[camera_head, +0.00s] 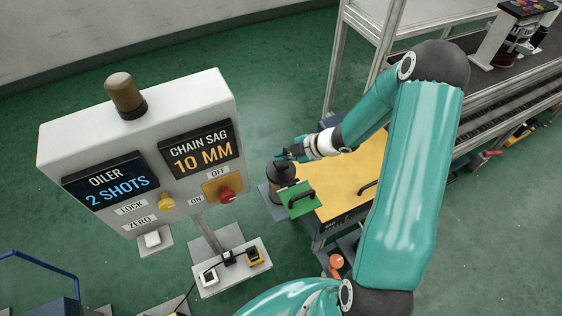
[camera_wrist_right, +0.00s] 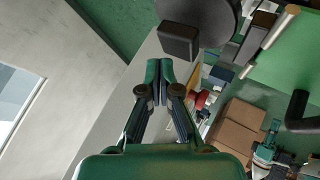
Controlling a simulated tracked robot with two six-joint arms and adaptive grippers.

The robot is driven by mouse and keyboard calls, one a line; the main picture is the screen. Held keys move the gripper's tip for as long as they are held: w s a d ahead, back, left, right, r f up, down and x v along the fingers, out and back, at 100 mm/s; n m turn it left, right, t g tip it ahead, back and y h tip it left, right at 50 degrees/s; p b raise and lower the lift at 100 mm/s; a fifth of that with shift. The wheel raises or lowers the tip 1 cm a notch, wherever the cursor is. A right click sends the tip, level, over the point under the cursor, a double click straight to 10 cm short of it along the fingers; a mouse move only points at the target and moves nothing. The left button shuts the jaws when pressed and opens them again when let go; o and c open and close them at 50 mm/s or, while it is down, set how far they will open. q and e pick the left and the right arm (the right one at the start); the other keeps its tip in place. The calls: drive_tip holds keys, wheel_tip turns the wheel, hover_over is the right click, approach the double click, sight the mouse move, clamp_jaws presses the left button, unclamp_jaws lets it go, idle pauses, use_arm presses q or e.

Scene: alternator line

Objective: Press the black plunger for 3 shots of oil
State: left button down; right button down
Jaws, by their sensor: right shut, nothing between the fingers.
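My right gripper (camera_head: 288,156) reaches in from the right, above a dark cylindrical oiler (camera_head: 281,174) beside the yellow-topped bench. The gripper is shut and empty. In the right wrist view its closed fingertips (camera_wrist_right: 159,72) point toward a black block (camera_wrist_right: 178,42) and a dark round part (camera_wrist_right: 205,15). I cannot tell which dark part is the plunger, nor whether the fingers touch it. The oiler display (camera_head: 109,183) reads "OILER 2 SHOTS". My left gripper is not in view.
The grey panel (camera_head: 70,142) also shows "CHAIN SAG 10 MM" (camera_head: 200,149), a yellow button (camera_head: 167,201) and a red knob (camera_head: 227,195). A green plate with a black handle (camera_head: 299,199) sits right beside the oiler. A conveyor (camera_head: 510,97) stands at the upper right.

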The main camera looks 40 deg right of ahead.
sight(283, 164)
drive_tip(key=shift+r+p, duration=2.45)
drive_tip(key=shift+r, duration=0.1)
drive_tip(key=shift+f, duration=0.1)
